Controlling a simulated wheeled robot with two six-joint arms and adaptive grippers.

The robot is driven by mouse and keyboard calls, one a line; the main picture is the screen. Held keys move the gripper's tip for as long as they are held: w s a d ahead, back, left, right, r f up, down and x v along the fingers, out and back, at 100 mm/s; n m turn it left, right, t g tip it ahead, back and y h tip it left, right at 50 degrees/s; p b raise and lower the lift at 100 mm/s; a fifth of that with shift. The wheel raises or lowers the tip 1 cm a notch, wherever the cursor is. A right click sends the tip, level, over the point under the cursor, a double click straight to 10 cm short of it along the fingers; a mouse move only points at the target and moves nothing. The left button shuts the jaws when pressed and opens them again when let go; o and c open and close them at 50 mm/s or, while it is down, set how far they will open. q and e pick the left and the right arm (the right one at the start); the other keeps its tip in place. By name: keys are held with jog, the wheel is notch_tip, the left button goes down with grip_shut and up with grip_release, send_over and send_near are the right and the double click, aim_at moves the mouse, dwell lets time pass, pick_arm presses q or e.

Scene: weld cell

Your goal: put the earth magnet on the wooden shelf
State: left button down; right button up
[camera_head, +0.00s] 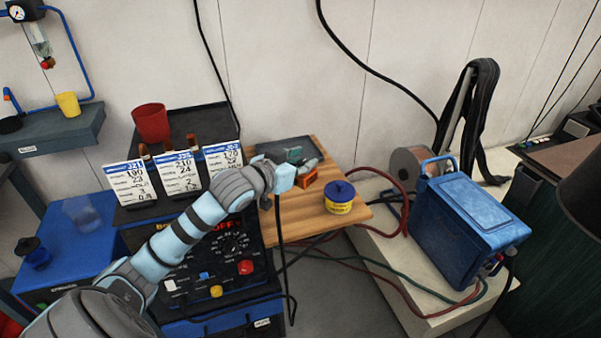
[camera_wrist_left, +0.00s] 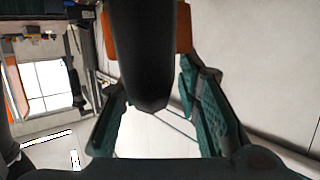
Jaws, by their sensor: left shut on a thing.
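My left gripper (camera_head: 303,167) reaches in from the left and overlaps the wooden shelf (camera_head: 290,228) in the head view. It is shut on the earth magnet, whose orange part (camera_head: 307,180) shows just beyond the wrist. In the left wrist view the green fingers (camera_wrist_left: 160,115) stand either side of a dark rounded body (camera_wrist_left: 150,50) with orange (camera_wrist_left: 184,28) behind it. The wrist and fingers hide much of the magnet. I cannot tell whether it touches the shelf. My right gripper is not in view.
A yellow tin with a blue lid (camera_head: 341,198) stands on the shelf's right part. A blue welding machine (camera_head: 470,225) stands to the right, with hoses around it. Price-like cards (camera_head: 178,173) and a red cup (camera_head: 151,122) are at the left. The shelf's front is clear.

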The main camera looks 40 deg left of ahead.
pick_arm(q)
jog(key=a+f+y+b, duration=0.1)
jog(key=f+b, duration=0.1)
jog(key=f, duration=0.4)
jog(key=a+f+n+y+b, duration=0.1)
jog(key=f+b, duration=0.1)
jog(key=f, duration=0.4)
jog(key=w+a+f+n+y+b, duration=0.1)
jog(key=f+b, duration=0.1)
jog(key=f, duration=0.4)
jog(key=shift+a, duration=0.15)
jog(key=c, duration=1.2)
grip_release()
jog(key=shift+s, duration=0.1)
jog(key=shift+o, duration=0.2)
